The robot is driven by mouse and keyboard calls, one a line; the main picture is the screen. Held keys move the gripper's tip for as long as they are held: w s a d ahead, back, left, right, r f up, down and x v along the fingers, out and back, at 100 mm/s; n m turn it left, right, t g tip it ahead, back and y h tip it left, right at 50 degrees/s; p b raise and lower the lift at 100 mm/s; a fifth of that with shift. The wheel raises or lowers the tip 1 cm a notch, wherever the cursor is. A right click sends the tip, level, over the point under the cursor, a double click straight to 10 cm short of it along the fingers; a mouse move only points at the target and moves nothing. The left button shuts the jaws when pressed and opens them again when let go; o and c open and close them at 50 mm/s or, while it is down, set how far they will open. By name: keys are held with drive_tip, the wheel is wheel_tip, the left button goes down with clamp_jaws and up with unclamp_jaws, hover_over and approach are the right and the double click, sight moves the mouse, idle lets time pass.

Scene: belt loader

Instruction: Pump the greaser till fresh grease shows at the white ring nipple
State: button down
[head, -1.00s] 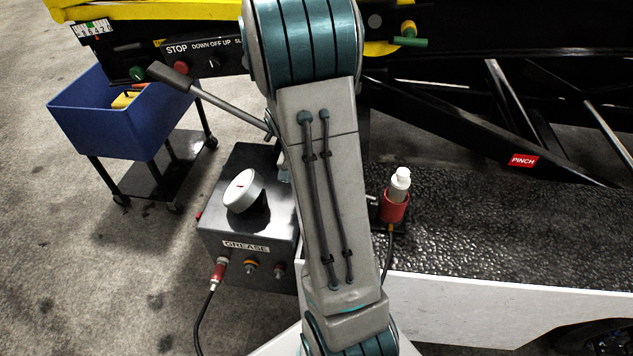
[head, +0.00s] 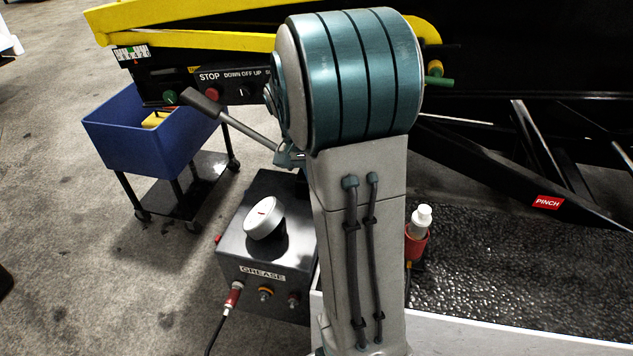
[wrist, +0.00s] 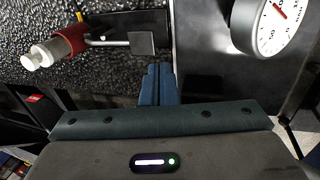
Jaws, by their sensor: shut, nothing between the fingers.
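The greaser (head: 262,235) is a dark box labelled GREASE with a white dial gauge (head: 264,217) on top; the gauge also shows in the wrist view (wrist: 272,25). Its pump lever (head: 240,126), with a dark grip, slants up to the left behind my arm. A hose coupler with red and white parts (head: 234,295) sits on the front at the left. Beside it are an orange-ringed nipple (head: 265,293) and a reddish one (head: 293,299). I cannot make out a white ring or fresh grease. My gripper (wrist: 158,72) is shut and empty, fingers pointing between gauge and bottle.
A white bottle in a red holder (head: 417,240) stands right of my arm; it shows in the wrist view (wrist: 60,46). A blue bin (head: 140,135) on a cart stands at the left. The loader's control panel (head: 230,88) hangs above. A PINCH label (head: 548,202) marks the dark frame.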

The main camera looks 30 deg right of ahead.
idle(0.3)
drive_tip(key=s+a+r+n+t+y, duration=0.1)
drive_tip(key=s+a+r+n+t, duration=0.1)
drive_tip(key=s+a+n, duration=0.2)
drive_tip(key=s+a+r+n+t+y, duration=0.1)
drive_tip(key=s+a+r+n+t, duration=0.1)
drive_tip(key=s+a, duration=0.8)
drive_tip(key=shift+s+a+r+n+t, duration=0.15)
drive_tip(key=shift+a+r+n+t, duration=0.25)
drive_tip(key=shift+n, duration=1)
drive_tip(key=shift+d, duration=0.15)
